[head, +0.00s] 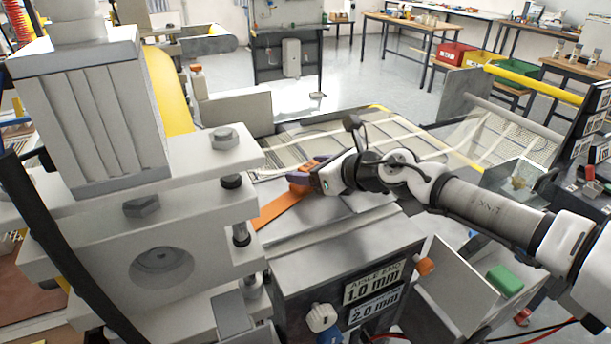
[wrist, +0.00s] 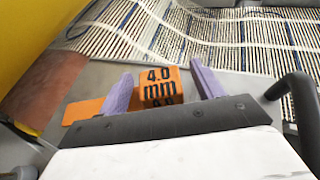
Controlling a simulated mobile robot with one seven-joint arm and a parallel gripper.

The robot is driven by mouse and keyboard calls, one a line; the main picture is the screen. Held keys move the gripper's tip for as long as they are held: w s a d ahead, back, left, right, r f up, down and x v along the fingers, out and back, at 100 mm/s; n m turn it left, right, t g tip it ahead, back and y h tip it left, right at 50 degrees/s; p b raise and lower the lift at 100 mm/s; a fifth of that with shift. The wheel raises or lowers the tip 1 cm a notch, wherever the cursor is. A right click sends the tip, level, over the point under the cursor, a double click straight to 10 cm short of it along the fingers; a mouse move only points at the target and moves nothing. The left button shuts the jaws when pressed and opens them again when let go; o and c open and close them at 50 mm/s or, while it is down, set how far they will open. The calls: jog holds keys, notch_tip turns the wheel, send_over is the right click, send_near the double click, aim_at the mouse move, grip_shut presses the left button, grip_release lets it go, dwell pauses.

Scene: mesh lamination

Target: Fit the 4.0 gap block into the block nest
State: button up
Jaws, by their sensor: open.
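The orange 4.0 gap block (wrist: 155,88) shows in the wrist view, its face marked "4.0 mm" in black. It sits between the two purple fingers of my gripper (wrist: 161,72), with clear space on its right side and a narrower space on its left. The fingers stand apart and are not closed on it. The lower part of the block is hidden by my gripper body. In the head view my gripper (head: 304,178) is low over the grey machine top, and orange shows by its fingers. I cannot make out the block nest for certain.
A flat orange strip (head: 277,210) lies on the grey machine top; part of it shows in the wrist view (wrist: 82,110). The large roller press (head: 100,110) stands close on the left. A mesh-covered bed (head: 350,135) lies beyond. Signs on the front read 1.0 mm and 2.0 mm.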

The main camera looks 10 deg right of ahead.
jog(key=c, duration=1.2)
jog(key=shift+r, duration=0.15)
notch_tip(320, 180, up, 9)
jog(key=p, duration=0.4)
jog(key=shift+r, duration=0.15)
jog(key=shift+s+a+r, duration=0.1)
jog(key=shift+a+r, duration=0.05)
jog(key=shift+a, duration=0.05)
jog(key=shift+s+a+f+y, duration=0.25)
jog(key=shift+s+a+y, duration=0.05)
jog(key=shift+s+a, duration=0.05)
jog(key=shift+s+f, duration=0.3)
jog(key=shift+s+d+f+h, duration=0.15)
jog(key=shift+d+f+h, duration=0.2)
jog(key=shift+d, duration=0.25)
jog(key=d+m+t+h, duration=0.2)
jog(key=d+m+h, duration=0.2)
jog(key=d, duration=0.3)
jog(key=shift+r+m+h, duration=0.15)
jog(key=shift+m+h, duration=0.15)
jog(key=shift+h, duration=0.05)
